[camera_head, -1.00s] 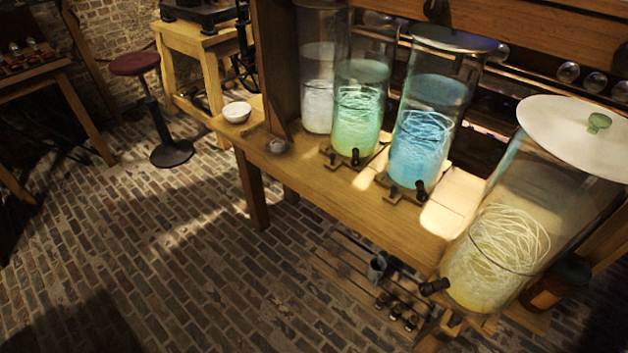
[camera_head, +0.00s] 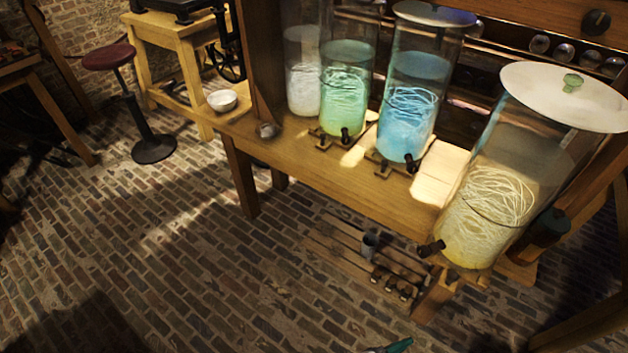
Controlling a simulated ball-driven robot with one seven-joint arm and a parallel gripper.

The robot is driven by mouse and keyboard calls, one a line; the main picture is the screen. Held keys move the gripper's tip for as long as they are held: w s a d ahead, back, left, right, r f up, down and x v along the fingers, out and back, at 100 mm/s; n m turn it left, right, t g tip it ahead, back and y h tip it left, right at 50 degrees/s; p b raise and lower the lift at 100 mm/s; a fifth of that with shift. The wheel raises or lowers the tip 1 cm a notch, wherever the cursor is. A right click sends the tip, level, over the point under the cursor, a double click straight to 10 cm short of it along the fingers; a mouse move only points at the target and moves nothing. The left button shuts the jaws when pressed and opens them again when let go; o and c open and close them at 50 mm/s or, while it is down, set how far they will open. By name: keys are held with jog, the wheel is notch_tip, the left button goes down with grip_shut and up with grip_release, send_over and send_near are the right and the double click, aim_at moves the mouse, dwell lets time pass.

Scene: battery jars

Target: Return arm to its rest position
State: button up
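No gripper fingers can be made out in the head view. A small teal and dark piece (camera_head: 392,346) pokes in at the bottom edge, right of the middle. I cannot tell whether it belongs to my arm or is a separate thing. A wooden bench (camera_head: 330,188) carries tall glass jars: a whitish one (camera_head: 304,92), a green one (camera_head: 345,105), a blue one (camera_head: 407,120) and a large pale yellow one (camera_head: 485,215) nearest me. The large jar has a white lid (camera_head: 535,95) with a green knob.
A white bowl (camera_head: 222,100) sits on the bench's left end. A stool (camera_head: 150,147) stands at the left. The brick floor (camera_head: 180,270) in front is clear.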

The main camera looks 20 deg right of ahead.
jog(key=s+d+f+m+g+y, duration=0.1)
jog(key=s+d+m+g+y, duration=0.3)
jog(key=m+y, duration=0.7)
notch_tip(320, 180, up, 4)
jog(key=m+t+y, duration=0.1)
jog(key=m, duration=0.2)
jog(key=m+t+y, duration=0.2)
jog(key=shift+d+r+m, duration=0.1)
jog(key=shift+d+m, duration=0.05)
jog(key=shift+m, duration=0.25)
